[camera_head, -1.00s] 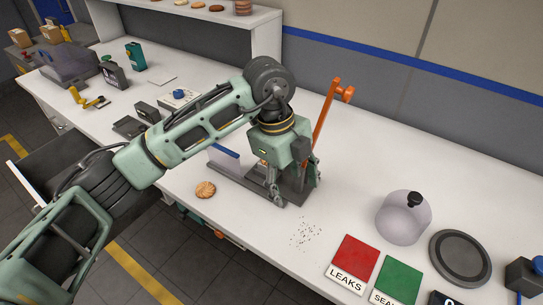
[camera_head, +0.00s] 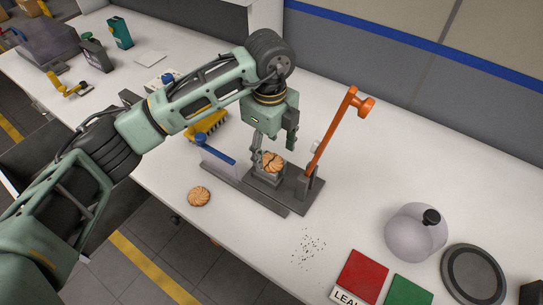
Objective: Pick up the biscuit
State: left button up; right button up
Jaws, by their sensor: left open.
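A round golden biscuit (camera_head: 271,162) with a dark line across it sits on a small grey block of the dark grey fixture. A second round biscuit (camera_head: 199,196) lies flat on the white table near its front edge, left of the fixture. My left gripper (camera_head: 274,151) is open, pointing down over the fixture. One finger is beside the biscuit on the block, and the other is above and to its right. I cannot tell whether a finger touches it. My right gripper is not in view.
The fixture base (camera_head: 245,189) carries an upright orange lever (camera_head: 335,128) on the right and a blue-topped plate (camera_head: 218,155) on the left. A yellow brush-like object (camera_head: 206,126) is behind. Crumbs (camera_head: 309,247), a red pad (camera_head: 363,273) and a clear dome (camera_head: 411,232) are on the right.

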aim_at(270, 161)
pick_arm(q)
notch_tip(270, 161, down, 3)
jog(key=shift+r+p, duration=0.15)
jog(key=shift+p, duration=0.35)
jog(key=shift+w+f, duration=0.2)
jog(key=shift+f, duration=0.45)
jog(key=c, duration=0.5)
jog(key=shift+c, duration=1.3)
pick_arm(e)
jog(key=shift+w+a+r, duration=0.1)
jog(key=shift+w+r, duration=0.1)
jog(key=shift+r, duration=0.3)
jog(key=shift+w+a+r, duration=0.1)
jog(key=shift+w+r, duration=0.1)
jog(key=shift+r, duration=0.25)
